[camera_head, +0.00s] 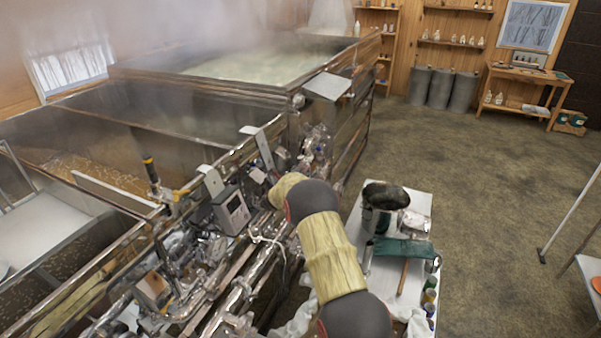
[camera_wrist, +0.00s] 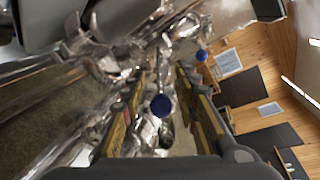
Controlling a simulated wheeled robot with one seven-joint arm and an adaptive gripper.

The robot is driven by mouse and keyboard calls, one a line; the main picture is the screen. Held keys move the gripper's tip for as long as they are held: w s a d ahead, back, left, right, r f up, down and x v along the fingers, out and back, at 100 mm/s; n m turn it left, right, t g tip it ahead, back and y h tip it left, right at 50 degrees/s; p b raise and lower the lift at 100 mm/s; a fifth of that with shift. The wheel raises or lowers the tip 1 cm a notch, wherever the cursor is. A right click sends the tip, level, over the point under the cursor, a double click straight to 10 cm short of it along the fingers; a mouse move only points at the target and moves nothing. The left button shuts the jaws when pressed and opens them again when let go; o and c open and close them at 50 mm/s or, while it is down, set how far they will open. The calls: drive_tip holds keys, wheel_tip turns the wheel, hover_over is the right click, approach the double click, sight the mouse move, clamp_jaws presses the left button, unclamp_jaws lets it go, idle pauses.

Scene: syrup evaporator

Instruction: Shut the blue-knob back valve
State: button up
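In the wrist view, a round blue knob (camera_wrist: 160,105) shows between the two fingers of my gripper (camera_wrist: 160,86). The fingers stand apart, one on each side of it, and I see no contact. A second, smaller blue knob (camera_wrist: 201,55) sits farther off, beyond the right finger. I cannot tell which knob belongs to the back valve. In the head view, my arm reaches to the pipework (camera_head: 318,145) along the evaporator's side; my fingers and the knob by them cannot be made out there.
The steaming evaporator pans (camera_head: 130,105) fill the left. Crowded pipes and a grey meter box (camera_head: 231,211) lie close to my arm.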

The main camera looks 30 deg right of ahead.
drive_tip(key=shift+c, duration=1.2)
clamp_jaws()
